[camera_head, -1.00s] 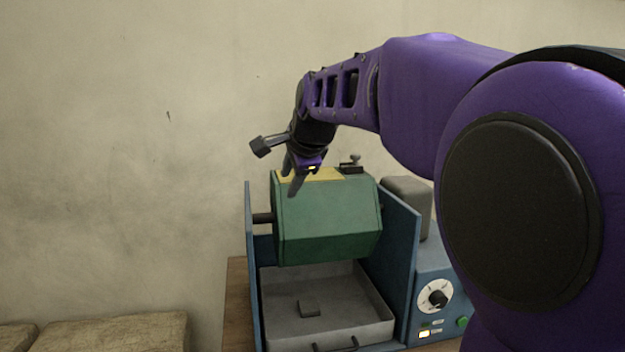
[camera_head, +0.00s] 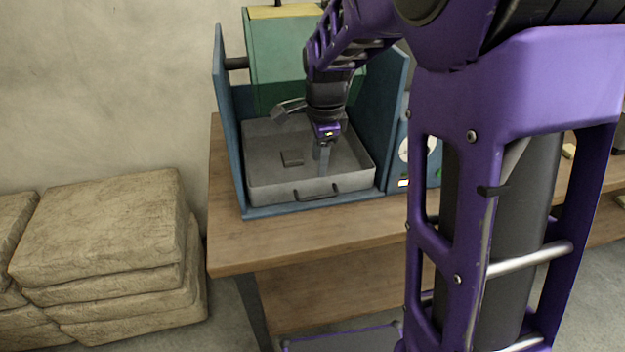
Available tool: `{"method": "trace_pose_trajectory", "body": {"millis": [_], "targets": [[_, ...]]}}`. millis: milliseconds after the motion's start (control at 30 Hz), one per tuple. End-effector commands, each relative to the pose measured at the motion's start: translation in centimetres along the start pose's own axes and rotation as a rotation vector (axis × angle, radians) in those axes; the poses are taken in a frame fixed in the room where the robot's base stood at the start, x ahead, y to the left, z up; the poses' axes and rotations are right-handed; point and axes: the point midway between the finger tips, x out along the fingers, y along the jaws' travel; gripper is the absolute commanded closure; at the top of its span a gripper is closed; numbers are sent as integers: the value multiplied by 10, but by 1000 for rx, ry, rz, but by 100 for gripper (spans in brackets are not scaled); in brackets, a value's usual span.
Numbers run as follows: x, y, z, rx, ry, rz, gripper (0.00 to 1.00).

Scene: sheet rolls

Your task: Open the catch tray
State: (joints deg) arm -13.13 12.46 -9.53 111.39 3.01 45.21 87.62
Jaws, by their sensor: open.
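The catch tray (camera_head: 262,190) is a shallow grey metal box with a dark bar handle (camera_head: 317,192) on its front wall. It sits in the bottom of the blue machine frame (camera_head: 229,110), below the green drum (camera_head: 272,60). A small dark block (camera_head: 292,158) lies on the tray floor. My gripper (camera_head: 322,168) is open and points down, in front of the tray's inside as seen here, just above and behind the handle in the picture. It appears apart from the handle. I cannot tell its exact height over the tray.
The machine stands on a wooden table (camera_head: 310,235), with bare tabletop in front of the tray. A control panel with a dial is partly hidden behind my arm at right. Stacked tan sacks (camera_head: 110,235) stand at left. A lower shelf (camera_head: 330,295) is under the tabletop.

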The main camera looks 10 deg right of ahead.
Motion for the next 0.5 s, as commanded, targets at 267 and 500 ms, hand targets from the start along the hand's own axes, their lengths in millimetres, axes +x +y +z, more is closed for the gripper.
{"method": "trace_pose_trajectory", "body": {"millis": [267,500], "targets": [[65,1,-1,2,1,4,55],[105,0,0,0,1,0,55]]}}
